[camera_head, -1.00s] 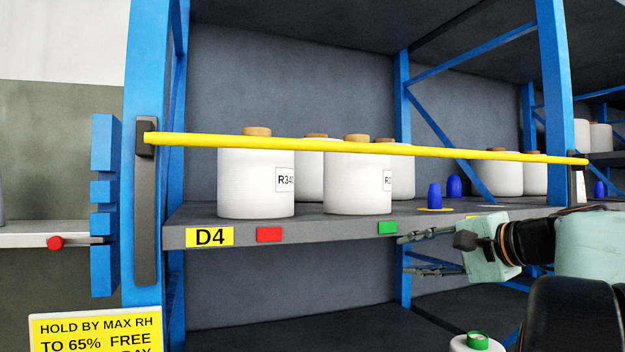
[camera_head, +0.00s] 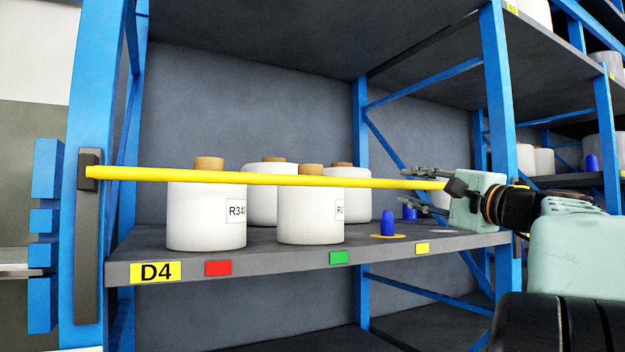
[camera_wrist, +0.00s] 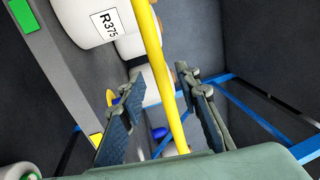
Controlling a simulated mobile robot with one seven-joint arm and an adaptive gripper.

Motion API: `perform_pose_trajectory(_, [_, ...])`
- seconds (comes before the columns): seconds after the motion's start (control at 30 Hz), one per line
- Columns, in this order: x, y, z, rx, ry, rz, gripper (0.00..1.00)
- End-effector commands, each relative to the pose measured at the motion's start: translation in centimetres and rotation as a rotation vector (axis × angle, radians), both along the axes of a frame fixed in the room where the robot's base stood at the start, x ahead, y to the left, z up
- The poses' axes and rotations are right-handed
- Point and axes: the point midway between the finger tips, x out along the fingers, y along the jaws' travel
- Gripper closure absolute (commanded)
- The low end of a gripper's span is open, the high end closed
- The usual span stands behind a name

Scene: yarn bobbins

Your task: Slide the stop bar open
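The yellow stop bar (camera_head: 260,179) runs across the front of the D4 shelf, at the height of the bobbin tops. Its left end sits at the top of a dark vertical bracket (camera_head: 87,260) on the left blue post. My gripper (camera_head: 409,188) is near the bar's right part, with one finger above it and one below. In the wrist view, the bar (camera_wrist: 157,62) passes between the spread fingers of my gripper (camera_wrist: 162,76), with gaps on both sides. The bar's right end is hidden behind my gripper and arm in the head view.
White bobbins (camera_head: 206,217) with tan tops stand behind the bar on the grey shelf (camera_head: 300,262). A blue cone (camera_head: 388,224) stands on a yellow spot. Blue uprights (camera_head: 497,110) flank the bay. The space in front of the shelf's left and middle is clear.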

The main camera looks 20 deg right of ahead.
Motion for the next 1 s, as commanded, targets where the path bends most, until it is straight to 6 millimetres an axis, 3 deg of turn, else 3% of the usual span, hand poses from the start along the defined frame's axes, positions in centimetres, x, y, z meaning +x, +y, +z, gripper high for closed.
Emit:
perform_pose_trajectory(0.1, [2.1, 0.2, 0.7, 0.001, 0.001, 0.002, 0.7])
perform_pose_trajectory(0.3, [4.0, 0.3, 0.9, 0.0, 0.001, 0.0, 0.7])
perform_pose_trajectory(0.63, [4.4, 0.3, 0.8, -0.001, 0.001, -0.001, 0.7])
perform_pose_trajectory(0.9, [4.3, 0.4, 0.8, -0.001, 0.001, 0.0, 0.98])
perform_pose_trajectory(1.0, [4.3, 0.4, 0.8, -0.001, 0.001, 0.0, 1.0])
